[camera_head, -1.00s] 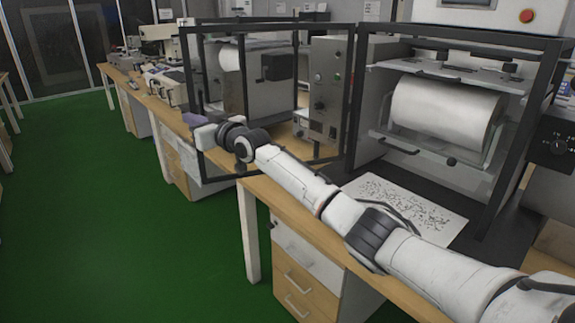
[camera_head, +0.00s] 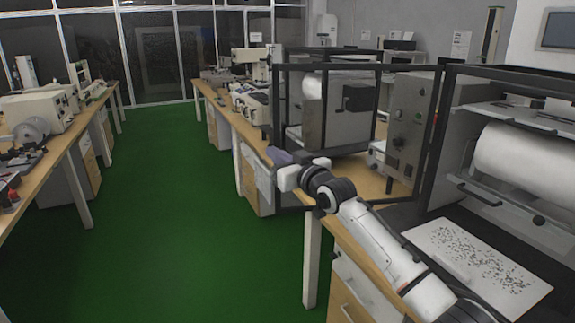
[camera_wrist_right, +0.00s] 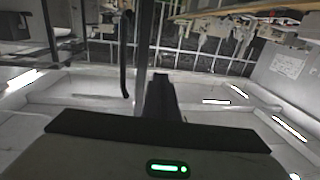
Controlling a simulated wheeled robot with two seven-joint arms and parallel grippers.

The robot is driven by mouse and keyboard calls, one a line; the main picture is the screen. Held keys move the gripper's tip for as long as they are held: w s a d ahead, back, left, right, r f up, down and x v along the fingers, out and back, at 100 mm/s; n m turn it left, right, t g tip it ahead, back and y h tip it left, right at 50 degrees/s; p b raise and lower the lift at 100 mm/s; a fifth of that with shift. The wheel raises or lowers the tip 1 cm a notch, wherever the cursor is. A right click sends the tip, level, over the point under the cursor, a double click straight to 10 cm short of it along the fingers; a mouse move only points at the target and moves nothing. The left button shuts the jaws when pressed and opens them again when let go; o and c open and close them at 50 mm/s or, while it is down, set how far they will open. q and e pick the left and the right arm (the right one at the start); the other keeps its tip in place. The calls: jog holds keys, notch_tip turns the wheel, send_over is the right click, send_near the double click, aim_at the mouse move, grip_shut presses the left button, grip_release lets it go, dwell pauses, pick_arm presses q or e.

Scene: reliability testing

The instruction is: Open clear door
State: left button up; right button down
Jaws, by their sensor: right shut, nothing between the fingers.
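The clear door (camera_head: 330,67) is a dark-framed see-through panel. It stands swung out to the left from the right-hand machine. My right gripper (camera_head: 281,165) is at the door's free left edge, with my arm crossing low in front of the panel. Its fingers are hard to make out in the head view. In the right wrist view the dark fingers (camera_wrist_right: 160,92) are together and empty, just right of a dark upright bar with a curved handle (camera_wrist_right: 126,55). I cannot tell whether they touch the bar. My left gripper is not in view.
The machine with a white roll (camera_head: 525,160) stands open at the right. A speckled white sheet (camera_head: 478,268) lies before it. A control box (camera_head: 408,125) stands behind the door. A bench with instruments (camera_head: 50,125) is at left. The green floor (camera_head: 190,220) between benches is clear.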

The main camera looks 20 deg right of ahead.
jog(key=s+a, duration=0.2)
jog(key=s, duration=0.5)
jog(key=s+a+f+g, duration=0.1)
jog(key=s+f, duration=0.4)
jog(key=f, duration=0.5)
jog(key=s+a+f+g, duration=0.1)
jog(key=s+f+g, duration=0.1)
jog(key=s+f, duration=0.5)
jog(key=s+a+f+g, duration=0.1)
jog(key=s+f, duration=0.2)
jog(key=f, duration=0.9)
jog(key=s+f+g, duration=0.1)
jog(key=s+f, duration=0.4)
jog(key=s, duration=0.4)
jog(key=s+a+f+g+h, duration=0.1)
jog(key=s+f+g, duration=0.1)
jog(key=s+f, duration=0.3)
jog(key=s+f+g, duration=0.2)
jog(key=s+f, duration=0.4)
jog(key=s, duration=0.7)
jog(key=shift+s+a+b, duration=0.2)
jog(key=shift+b, duration=0.15)
jog(key=shift+f, duration=0.1)
